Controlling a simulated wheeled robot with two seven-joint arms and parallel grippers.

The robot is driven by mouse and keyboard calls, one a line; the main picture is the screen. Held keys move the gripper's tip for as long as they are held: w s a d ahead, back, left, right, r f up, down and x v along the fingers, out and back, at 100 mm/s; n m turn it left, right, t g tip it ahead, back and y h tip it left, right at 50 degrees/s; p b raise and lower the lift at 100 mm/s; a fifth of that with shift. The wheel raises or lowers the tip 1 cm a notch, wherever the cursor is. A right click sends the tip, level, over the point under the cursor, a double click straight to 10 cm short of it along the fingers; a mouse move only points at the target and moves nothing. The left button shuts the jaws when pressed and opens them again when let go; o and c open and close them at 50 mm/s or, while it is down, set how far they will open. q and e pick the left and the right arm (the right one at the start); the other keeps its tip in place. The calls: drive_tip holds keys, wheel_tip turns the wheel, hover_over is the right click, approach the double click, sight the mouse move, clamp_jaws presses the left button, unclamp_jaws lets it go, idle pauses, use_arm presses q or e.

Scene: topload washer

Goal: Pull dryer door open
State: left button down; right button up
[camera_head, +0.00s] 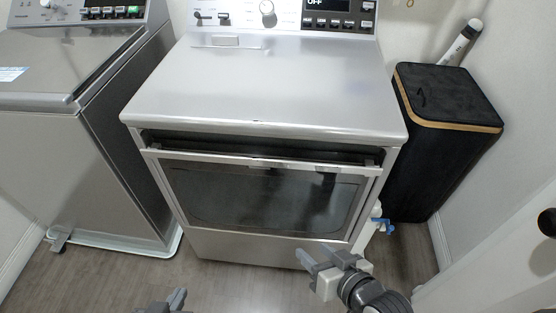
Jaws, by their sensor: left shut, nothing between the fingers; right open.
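The silver dryer (262,85) stands in the middle of the head view. Its front door (262,196) has a dark glass window and a light top edge. The door is tilted outward at the top, and a dark gap (262,147) shows between it and the dryer body. My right gripper (314,258) is open and empty, in front of the lower right part of the dryer. I cannot tell whether it touches the dryer. My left gripper (177,298) is shut and empty at the bottom edge, apart from the door, and partly cut off.
A silver washer (130,130) stands close on the left. A black hamper (438,150) with a wooden band stands on the right by the wall. A white bottle with a blue part (379,220) is beside the dryer's right side. Wood floor (232,285) is clear in front.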

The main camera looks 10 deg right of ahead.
drive_tip(key=w+m+t+y+b, duration=0.3)
drive_tip(key=w+m+b, duration=0.2)
drive_tip(key=m+t+y+b, duration=0.1)
drive_tip(key=m+t+b, duration=0.15)
drive_tip(key=m, duration=0.45)
approach(258, 163)
drive_tip(key=shift+g, duration=0.35)
drive_tip(key=x, duration=0.8)
drive_tip(key=shift+w+r, duration=0.15)
drive_tip(key=shift+r, duration=0.05)
use_arm(q)
drive_tip(key=shift+t+h, duration=0.4)
drive_tip(key=shift+h, duration=0.1)
drive_tip(key=f, duration=0.1)
drive_tip(key=d+f, duration=0.1)
drive_tip(key=f, duration=0.1)
drive_tip(key=shift+w+d+f, duration=0.25)
drive_tip(key=shift+w+f, duration=0.1)
drive_tip(key=shift+f, duration=0.05)
